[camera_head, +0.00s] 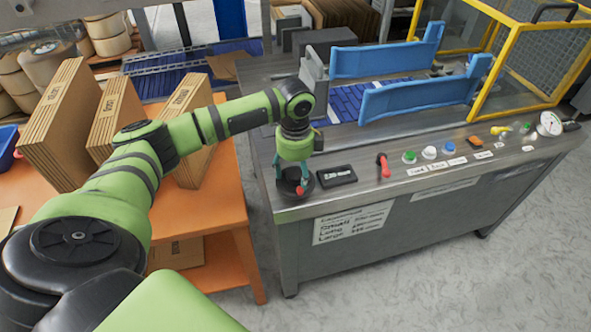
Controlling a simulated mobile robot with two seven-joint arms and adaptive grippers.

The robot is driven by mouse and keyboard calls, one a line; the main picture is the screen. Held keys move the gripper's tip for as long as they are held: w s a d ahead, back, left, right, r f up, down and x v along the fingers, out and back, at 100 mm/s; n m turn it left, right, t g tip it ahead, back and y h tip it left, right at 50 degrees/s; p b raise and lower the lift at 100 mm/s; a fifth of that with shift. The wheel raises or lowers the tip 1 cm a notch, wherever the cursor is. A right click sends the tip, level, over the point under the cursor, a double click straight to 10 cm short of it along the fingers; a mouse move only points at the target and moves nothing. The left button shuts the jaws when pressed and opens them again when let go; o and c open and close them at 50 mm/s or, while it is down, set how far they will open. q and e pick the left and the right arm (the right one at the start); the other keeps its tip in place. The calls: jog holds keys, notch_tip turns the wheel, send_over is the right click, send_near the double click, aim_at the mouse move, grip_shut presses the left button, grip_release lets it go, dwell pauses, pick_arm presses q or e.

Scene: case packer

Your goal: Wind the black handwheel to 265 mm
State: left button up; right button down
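The black handwheel (287,188) lies at the near left corner of the grey machine top, with a small red knob (300,190) on it. My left gripper (291,180) points down over the handwheel, its teal fingers apart and reaching down to it. Whether they grip the wheel or its knob, I cannot tell. The gripper and wrist hide part of the wheel. A black display (337,176) sits just right of the wheel; its digits are too small to read. My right gripper is not in view.
A red-handled lever (383,165), a green button (409,157) and more controls line the front edge. A size label (352,222) is on the machine front. Blue guide rails (420,95) stand behind. Cardboard blanks (62,120) stand on the orange table (215,200) at left.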

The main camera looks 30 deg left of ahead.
pick_arm(q)
jog(key=c, duration=0.8)
jog(key=shift+r+n+p, duration=0.15)
jog(key=shift+n+p, duration=0.25)
jog(key=shift+p, duration=0.45)
jog(key=n+p, duration=0.9)
jog(key=p, duration=0.3)
jog(key=shift+s+d, duration=0.1)
jog(key=shift+f+n+p, duration=0.2)
jog(key=shift+n+p, duration=1.5)
jog(key=shift+n, duration=0.5)
jog(key=o, duration=1.1)
